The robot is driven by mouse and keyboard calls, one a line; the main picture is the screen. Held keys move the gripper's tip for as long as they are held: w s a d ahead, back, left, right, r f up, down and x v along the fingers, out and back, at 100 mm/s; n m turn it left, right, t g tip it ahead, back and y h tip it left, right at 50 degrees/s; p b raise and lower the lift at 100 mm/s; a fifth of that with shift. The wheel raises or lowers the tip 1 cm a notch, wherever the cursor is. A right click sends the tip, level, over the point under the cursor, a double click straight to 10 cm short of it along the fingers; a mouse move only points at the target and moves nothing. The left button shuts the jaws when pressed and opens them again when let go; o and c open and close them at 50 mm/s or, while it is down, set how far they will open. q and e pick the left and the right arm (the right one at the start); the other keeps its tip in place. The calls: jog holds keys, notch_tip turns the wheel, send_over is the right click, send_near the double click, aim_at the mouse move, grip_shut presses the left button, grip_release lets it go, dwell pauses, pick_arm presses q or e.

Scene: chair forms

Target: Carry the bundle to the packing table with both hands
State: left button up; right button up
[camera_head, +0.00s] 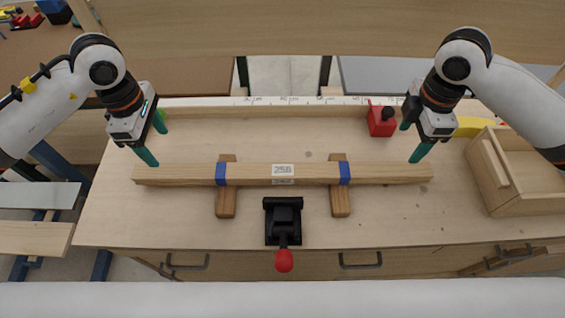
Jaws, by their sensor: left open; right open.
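The bundle (255,174) is a long wooden bar wrapped with two blue bands and marked with a 256-like label. It lies across two short wooden blocks (227,203) on the workbench (180,222). My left gripper (155,143) is open at the bundle's left end, its teal fingers apart, one tip close to the wood. My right gripper (413,142) is open above and behind the bundle's right end, one fingertip near it. I cannot tell whether either touches. Which surface is the packing table is not clear.
A black clamp with a red knob (284,261) stands in front of the bundle's middle. A red block (381,119) sits behind it near the white ruler strip (290,101). A wooden box (487,171) is at the right. Bare bench lies front left.

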aim_at(395, 168)
pick_arm(q)
jog(key=shift+a+r+y, duration=0.25)
jog(key=shift+a+y, duration=0.05)
jog(key=shift+a, duration=0.45)
pick_arm(e)
jog(key=shift+d+r, duration=0.25)
pick_arm(q)
notch_tip(395, 168, down, 12)
jog(key=shift+f, duration=0.1)
pick_arm(e)
notch_tip(395, 168, down, 12)
jog(key=shift+f, duration=0.1)
pick_arm(q)
grip_shut()
pick_arm(e)
grip_shut()
